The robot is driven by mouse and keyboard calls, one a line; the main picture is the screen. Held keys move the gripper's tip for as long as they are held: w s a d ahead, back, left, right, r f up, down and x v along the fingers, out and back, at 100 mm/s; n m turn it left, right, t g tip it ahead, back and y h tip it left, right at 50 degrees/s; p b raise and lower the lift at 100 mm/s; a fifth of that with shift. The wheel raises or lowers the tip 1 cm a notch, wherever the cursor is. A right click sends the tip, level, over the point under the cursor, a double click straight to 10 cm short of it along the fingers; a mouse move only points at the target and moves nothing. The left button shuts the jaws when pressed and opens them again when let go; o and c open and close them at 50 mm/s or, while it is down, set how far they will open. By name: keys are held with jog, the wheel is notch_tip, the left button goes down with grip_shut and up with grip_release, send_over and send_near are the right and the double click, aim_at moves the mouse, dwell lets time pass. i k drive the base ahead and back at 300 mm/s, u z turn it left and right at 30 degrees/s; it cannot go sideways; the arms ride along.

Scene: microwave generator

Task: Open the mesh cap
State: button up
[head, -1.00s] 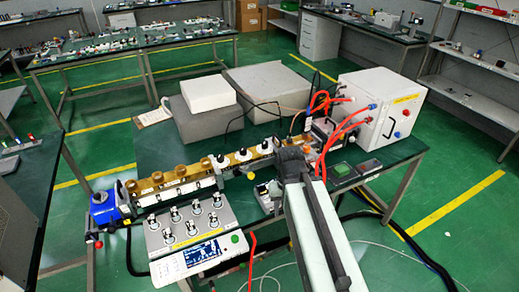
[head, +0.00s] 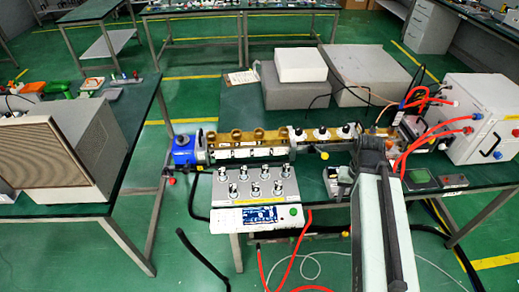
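A brass and white waveguide line (head: 262,146) with several knobs runs across the green bench in the head view, from a blue unit (head: 184,151) on the left to the red-cabled white box on the right. No part on it can be clearly made out as a mesh cap. My arm comes up from the lower right, and its dark end (head: 371,152) is in front of the right part of the line. The gripper's fingers cannot be made out, so I cannot tell whether they are open or shut.
A grey control panel with several knobs (head: 249,191) stands at the bench front. A white box (head: 484,117) with red cables is at the right. Grey boxes (head: 295,92) are behind. A box with a tan mesh face (head: 37,157) sits on the left table. Cables lie on the floor.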

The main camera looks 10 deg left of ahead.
aim_at(182, 141)
jog(key=u, duration=1.85)
jog(key=k, duration=1.3)
jog(key=u, duration=0.2)
jog(key=i, duration=1.95)
jog(key=u, duration=0.95)
